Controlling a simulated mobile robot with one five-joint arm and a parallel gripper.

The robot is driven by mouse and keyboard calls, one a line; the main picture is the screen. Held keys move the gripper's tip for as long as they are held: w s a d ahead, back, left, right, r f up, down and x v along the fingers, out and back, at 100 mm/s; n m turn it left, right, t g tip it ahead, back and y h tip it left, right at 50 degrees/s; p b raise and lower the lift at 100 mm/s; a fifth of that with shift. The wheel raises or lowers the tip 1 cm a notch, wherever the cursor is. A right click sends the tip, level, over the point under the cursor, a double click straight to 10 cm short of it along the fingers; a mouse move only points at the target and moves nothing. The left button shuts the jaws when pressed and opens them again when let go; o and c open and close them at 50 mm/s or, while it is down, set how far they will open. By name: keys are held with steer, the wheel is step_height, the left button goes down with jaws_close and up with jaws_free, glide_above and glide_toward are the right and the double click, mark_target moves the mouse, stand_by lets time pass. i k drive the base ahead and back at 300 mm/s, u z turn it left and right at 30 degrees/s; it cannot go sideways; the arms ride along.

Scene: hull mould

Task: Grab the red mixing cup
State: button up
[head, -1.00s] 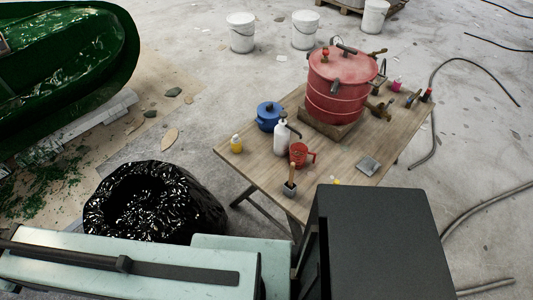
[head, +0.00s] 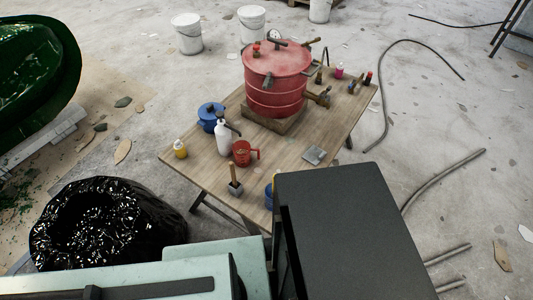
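The red mixing cup (head: 242,153) stands upright on the wooden table (head: 290,158), with its handle pointing right. A white pump bottle (head: 223,138) stands just left of it and a brush with a wooden handle (head: 234,182) is in front of it. My gripper is not visible in the head view, so its position relative to the cup cannot be seen.
A large red pressure pot (head: 277,80) stands behind the cup. A blue pot (head: 210,116), a yellow bottle (head: 180,149) and a flat grey square (head: 314,155) are on the table. A black bag-lined bin (head: 105,225) stands left. White buckets (head: 187,34) stand behind.

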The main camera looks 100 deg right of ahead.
mark_target(242, 149)
steer(key=k, duration=1.35)
steer(key=u, duration=0.25)
